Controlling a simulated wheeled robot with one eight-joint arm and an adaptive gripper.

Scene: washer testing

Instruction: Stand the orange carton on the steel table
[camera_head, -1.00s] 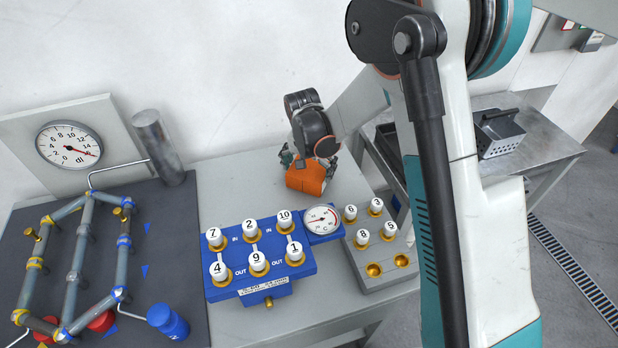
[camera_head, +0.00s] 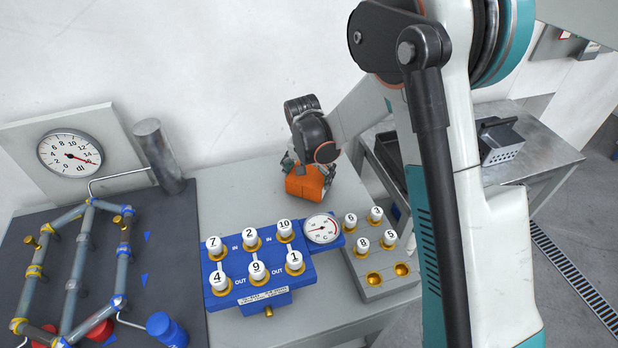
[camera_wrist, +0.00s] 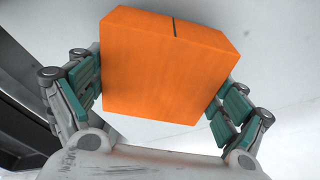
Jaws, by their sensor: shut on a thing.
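The orange carton (camera_head: 304,187) is a plain box held in my gripper (camera_head: 309,169). In the head view it looks tilted, over or on the grey tabletop behind the blue manifold; I cannot tell whether it touches the surface. In the wrist view the carton (camera_wrist: 165,70) fills the space between the green-padded fingers of my gripper (camera_wrist: 158,88), which is shut on its sides. A thin dark line marks its top edge. The steel table (camera_head: 545,157) stands at the right, partly hidden by my arm.
The blue manifold (camera_head: 240,245) with numbered white caps and a round gauge (camera_head: 321,228) is in front of the carton. A grey cap block (camera_head: 385,280) is beside it. A perforated steel box (camera_head: 500,146) and a dark tray (camera_head: 391,160) occupy part of the steel table.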

